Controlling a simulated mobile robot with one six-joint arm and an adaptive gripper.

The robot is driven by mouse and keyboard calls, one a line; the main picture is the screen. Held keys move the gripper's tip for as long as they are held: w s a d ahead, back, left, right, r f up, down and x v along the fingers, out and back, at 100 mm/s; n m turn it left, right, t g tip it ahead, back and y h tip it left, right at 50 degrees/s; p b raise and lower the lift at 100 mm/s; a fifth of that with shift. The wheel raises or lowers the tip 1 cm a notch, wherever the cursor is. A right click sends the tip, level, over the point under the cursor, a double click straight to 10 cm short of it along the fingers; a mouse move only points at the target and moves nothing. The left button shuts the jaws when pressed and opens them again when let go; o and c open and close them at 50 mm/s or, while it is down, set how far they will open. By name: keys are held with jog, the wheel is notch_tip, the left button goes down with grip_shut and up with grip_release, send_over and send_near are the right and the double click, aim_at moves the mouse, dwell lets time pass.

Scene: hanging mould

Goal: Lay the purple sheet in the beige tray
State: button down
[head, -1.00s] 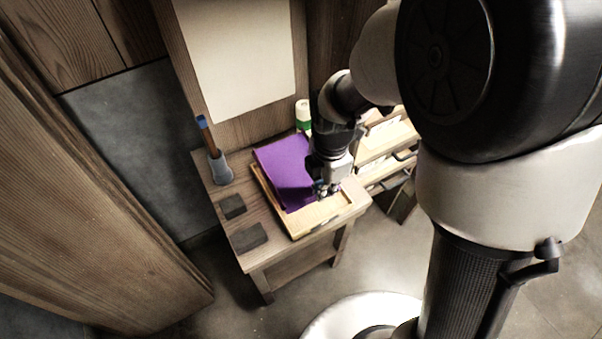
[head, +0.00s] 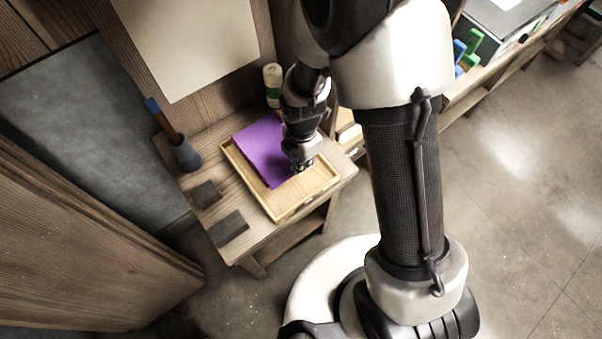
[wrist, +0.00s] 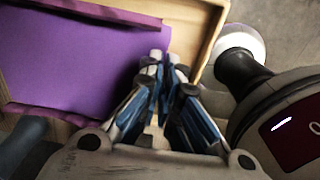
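The purple sheet (head: 262,152) lies over the far part of the beige tray (head: 285,213), within its left rim. The near end of the tray is bare. In the wrist view the sheet (wrist: 85,65) looks mostly flat, with darker raised strips along two opposite sides, and the tray's rim (wrist: 207,38) runs past its end. My gripper (head: 301,168) points down over the tray at the sheet's near right edge. In the wrist view its fingertips (wrist: 162,60) are close together at that edge and appear to pinch it. The fingers hide the pinched spot.
The tray stands on a wooden table. Two dark blocks (head: 217,213) and a grey holder with a blue-tipped handle (head: 184,152) are left of it. A green-and-white bottle (head: 272,84) stands behind. A pale hanging panel (head: 190,40) is above the back.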

aim_at(301, 178)
jog(key=shift+f+b, duration=0.75)
jog(key=shift+f, duration=2)
jog(key=shift+f, duration=0.15)
jog(key=c, duration=1.8)
grip_release()
notch_tip(301, 178, up, 13)
jog(key=p, duration=0.3)
jog(key=shift+f+p, duration=0.2)
jog(key=shift+p, duration=0.15)
